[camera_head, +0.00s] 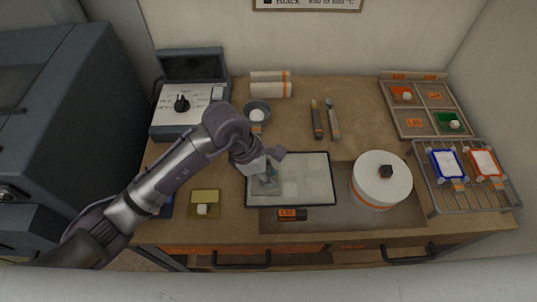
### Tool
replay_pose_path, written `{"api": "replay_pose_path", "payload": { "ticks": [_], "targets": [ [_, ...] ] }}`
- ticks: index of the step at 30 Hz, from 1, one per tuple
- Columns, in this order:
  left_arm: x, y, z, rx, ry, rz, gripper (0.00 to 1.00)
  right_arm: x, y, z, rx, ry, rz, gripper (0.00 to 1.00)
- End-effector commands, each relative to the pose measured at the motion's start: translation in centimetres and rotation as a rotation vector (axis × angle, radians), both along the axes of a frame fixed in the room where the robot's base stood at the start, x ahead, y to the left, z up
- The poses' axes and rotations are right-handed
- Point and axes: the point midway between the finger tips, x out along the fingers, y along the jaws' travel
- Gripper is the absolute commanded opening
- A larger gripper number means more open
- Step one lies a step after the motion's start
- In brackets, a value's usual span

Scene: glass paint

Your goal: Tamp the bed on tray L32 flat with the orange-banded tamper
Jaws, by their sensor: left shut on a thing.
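Tray L32, a dark-rimmed tray (329,178) with a pale, flat-looking bed, lies on the worktable. An orange label (287,213) sits at its front edge; its text is too small to read surely. My left gripper (266,170) is over the tray's left part, shut on a small grey-green thing, seemingly the tamper (266,187). The tamper's foot is at or just above the bed; I cannot tell if it touches. The gripper hides most of it, and no orange band is clear. My right gripper is not in view.
A round white lidded pot (375,185) with a dark knob stands right of the tray. A wire rack (462,195) and a compartment tray (398,124) are farther right. A grey control box (180,118), a bowl (258,114) and two upright-lying tools (317,120) are behind.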

Motion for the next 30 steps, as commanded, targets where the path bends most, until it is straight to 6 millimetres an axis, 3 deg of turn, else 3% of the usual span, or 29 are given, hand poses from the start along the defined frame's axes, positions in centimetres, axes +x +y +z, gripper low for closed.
{"api": "replay_pose_path", "payload": {
  "ticks": [1, 11, 21, 24, 30],
  "targets": [
    [-1.0, 0.0, 0.5, -0.002, 0.002, -0.001, 0.0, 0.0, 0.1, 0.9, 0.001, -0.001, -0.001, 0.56],
    [-0.7, -5.9, -0.3, -0.002, -0.003, -0.003, 0.0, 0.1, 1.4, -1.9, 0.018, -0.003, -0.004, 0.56],
    [-0.7, -11.7, -0.2, -0.001, -0.003, -0.001, 0.0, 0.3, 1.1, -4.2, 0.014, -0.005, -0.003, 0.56],
    [-0.7, -12.5, -0.1, 0.0, -0.002, 0.0, 0.0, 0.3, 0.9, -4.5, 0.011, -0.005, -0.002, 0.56],
    [-0.7, -12.4, -0.3, 0.0, -0.001, 0.002, 0.0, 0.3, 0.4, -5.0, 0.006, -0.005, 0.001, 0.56]
  ]
}}
